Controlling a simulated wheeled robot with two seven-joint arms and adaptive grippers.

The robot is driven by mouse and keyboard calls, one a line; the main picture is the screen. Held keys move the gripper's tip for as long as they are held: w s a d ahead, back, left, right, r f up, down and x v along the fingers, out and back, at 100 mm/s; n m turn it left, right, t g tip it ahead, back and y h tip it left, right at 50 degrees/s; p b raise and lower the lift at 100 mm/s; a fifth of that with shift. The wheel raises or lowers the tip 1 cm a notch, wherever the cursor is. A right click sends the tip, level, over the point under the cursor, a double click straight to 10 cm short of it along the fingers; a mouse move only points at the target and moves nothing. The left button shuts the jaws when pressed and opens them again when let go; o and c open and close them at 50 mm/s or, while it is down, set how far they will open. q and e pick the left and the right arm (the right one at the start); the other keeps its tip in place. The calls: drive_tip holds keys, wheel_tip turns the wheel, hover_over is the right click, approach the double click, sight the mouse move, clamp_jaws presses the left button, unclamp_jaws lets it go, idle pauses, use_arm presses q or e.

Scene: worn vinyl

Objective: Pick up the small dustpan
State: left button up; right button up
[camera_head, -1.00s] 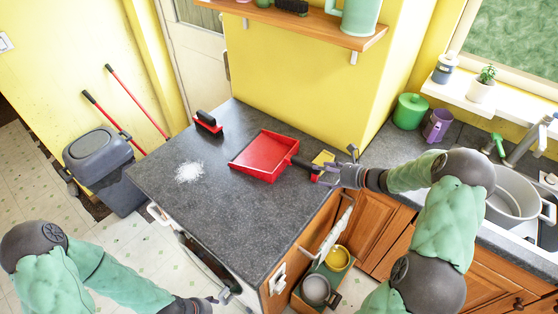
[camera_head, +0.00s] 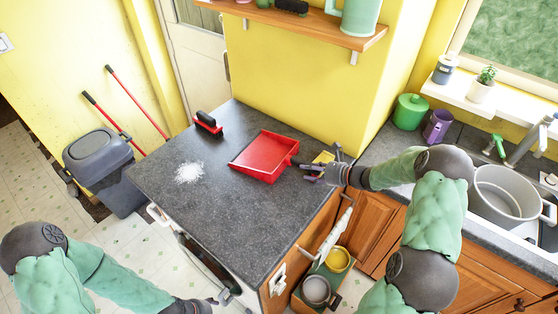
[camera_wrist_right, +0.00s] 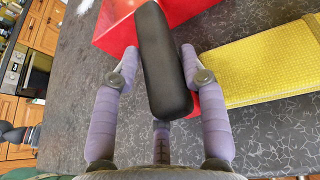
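The small red dustpan (camera_head: 263,157) lies on the dark grey counter with its black handle (camera_head: 298,161) pointing right. In the right wrist view the black handle (camera_wrist_right: 163,62) lies between the two purple fingers of my right gripper (camera_wrist_right: 157,65). Those fingers are spread, with a gap visible beside the handle. In the head view my right gripper (camera_head: 311,170) is at the handle's end. My left gripper (camera_head: 217,301) is low in the head view, in front of the counter, and too small to read its fingers.
A yellow sponge or cloth (camera_wrist_right: 262,65) lies beside the handle. A red brush with a black handle (camera_head: 208,123) and a white powder pile (camera_head: 189,172) are on the counter (camera_head: 225,220). A yellow wall (camera_head: 300,80) rises behind. A pot (camera_head: 508,195) stands at right.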

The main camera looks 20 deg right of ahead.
drive_tip(key=shift+c, duration=0.9)
drive_tip(key=shift+r, duration=0.1)
